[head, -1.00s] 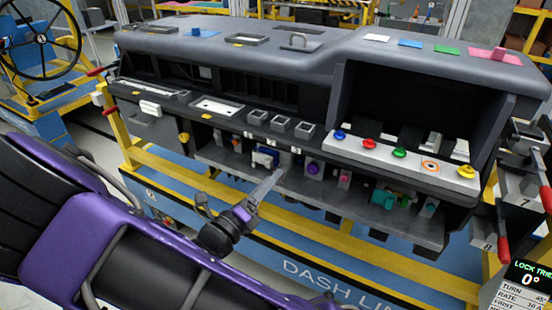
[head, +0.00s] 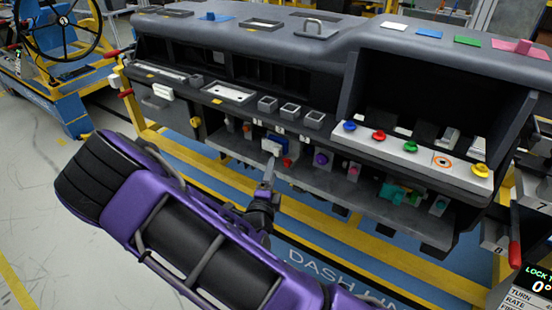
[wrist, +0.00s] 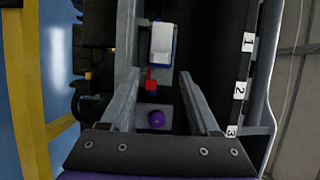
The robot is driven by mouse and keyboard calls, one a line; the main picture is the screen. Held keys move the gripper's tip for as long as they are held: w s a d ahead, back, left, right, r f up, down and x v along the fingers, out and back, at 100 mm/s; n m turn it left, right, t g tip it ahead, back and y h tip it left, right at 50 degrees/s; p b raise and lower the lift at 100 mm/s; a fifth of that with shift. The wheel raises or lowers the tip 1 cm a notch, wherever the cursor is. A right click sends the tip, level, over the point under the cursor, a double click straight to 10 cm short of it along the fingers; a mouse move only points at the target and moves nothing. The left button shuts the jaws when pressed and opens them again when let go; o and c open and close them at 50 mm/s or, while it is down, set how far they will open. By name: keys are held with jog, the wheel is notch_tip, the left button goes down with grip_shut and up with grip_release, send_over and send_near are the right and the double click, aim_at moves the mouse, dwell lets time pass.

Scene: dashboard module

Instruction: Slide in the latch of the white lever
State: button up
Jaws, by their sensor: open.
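The white lever (wrist: 161,42) sits on a blue connector body on the dash's lower shelf, and it also shows in the head view (head: 269,147). A small red piece (wrist: 151,84), possibly the latch, is just below the lever in the wrist view; red also shows beside the connector in the head view (head: 287,162). My gripper (wrist: 157,74) is open and empty, with its fingers apart on either side of the red piece. In the head view my gripper (head: 269,168) is just in front of the connector; contact cannot be told.
A purple round knob (wrist: 156,118) lies between my fingers nearer the palm in the wrist view; it sits right of the connector in the head view (head: 320,158). The dash's overhanging ledge (head: 245,112) is above the shelf. Numbered labels (wrist: 239,90) run along its edge.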

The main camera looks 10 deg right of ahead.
aim_at(277, 154)
jog(key=x, duration=0.7)
grip_shut()
